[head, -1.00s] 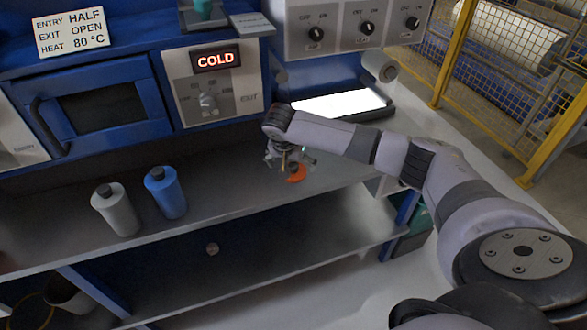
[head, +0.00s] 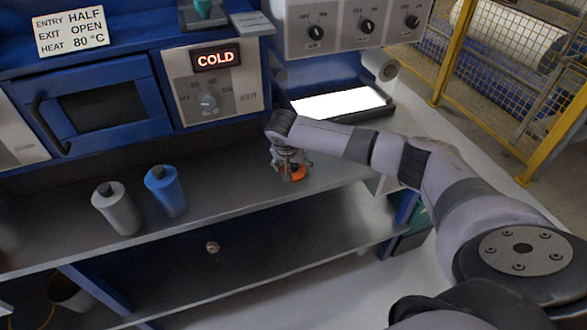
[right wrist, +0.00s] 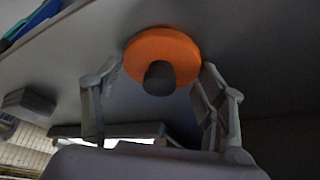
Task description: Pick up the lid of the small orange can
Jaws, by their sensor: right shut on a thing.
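The small orange can's lid is a round orange disc (right wrist: 150,44) with a dark knob (right wrist: 159,79) in the right wrist view. In the head view the orange piece (head: 297,174) shows on the upper shelf, partly hidden by my gripper. My right gripper (head: 290,168) is down over it; in the right wrist view its two fingers (right wrist: 161,70) lie on opposite sides of the orange disc, shut on it. The can's body below the disc is hidden, so I cannot tell whether the lid is apart from it. My left gripper is not in view.
A grey bottle (head: 118,210) and a blue bottle (head: 167,192) stand on the shelf to the left. A blue oven with a dark window (head: 103,107) and a panel reading COLD (head: 215,60) stand behind. A bright light plate (head: 338,103) is behind my right arm.

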